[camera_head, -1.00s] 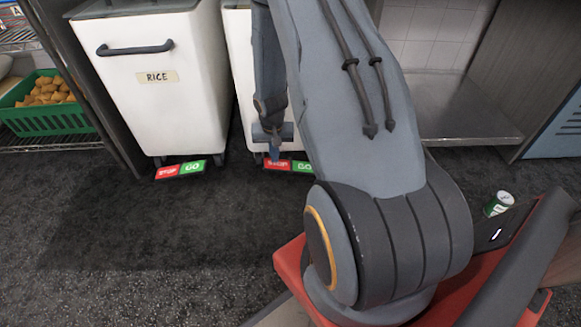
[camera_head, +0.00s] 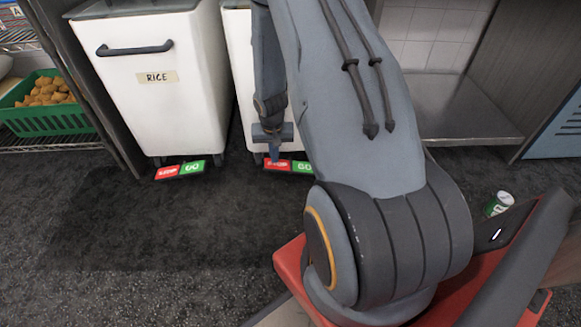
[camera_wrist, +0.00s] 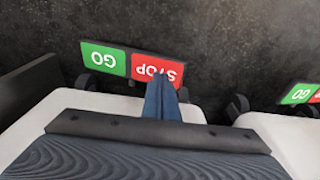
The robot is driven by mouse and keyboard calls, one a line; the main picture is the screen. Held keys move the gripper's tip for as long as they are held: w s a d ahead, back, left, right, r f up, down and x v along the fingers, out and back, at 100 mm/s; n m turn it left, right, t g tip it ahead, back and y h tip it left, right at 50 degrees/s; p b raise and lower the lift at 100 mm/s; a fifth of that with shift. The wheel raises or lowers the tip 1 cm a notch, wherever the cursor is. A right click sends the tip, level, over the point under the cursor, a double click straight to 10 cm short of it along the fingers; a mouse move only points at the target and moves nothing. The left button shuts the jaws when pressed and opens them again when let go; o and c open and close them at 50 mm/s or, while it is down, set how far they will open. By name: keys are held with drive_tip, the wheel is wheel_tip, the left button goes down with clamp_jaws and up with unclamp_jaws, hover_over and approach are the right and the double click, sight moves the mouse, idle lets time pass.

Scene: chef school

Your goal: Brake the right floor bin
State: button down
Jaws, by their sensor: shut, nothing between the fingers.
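The right floor bin (camera_head: 238,75) is white, stands upright and is partly hidden behind my arm. Its pedal at the floor has a red STOP half (camera_head: 283,165) on the left and a green GO half (camera_head: 302,167) on the right. My gripper (camera_head: 275,159) is shut and empty, pointing down over the STOP half. In the wrist view the blue fingers (camera_wrist: 162,98) overlap the STOP half (camera_wrist: 150,68), with the GO half (camera_wrist: 104,58) beside it. I cannot tell whether the fingertips touch the pedal.
A white bin labelled RICE (camera_head: 150,105) stands to the left, with its own STOP/GO pedal (camera_head: 180,170). A green crate (camera_head: 55,122) of brown food sits on a rack at far left. A can (camera_head: 499,203) is at right. The dark floor in front is clear.

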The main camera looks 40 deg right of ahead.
drive_tip(key=shift+f+b, duration=1.3)
drive_tip(key=shift+b, duration=0.05)
idle(1.3)
wheel_tip(320, 180, up, 7)
drive_tip(key=p, duration=0.7)
drive_tip(key=shift+p, duration=0.3)
idle(0.5)
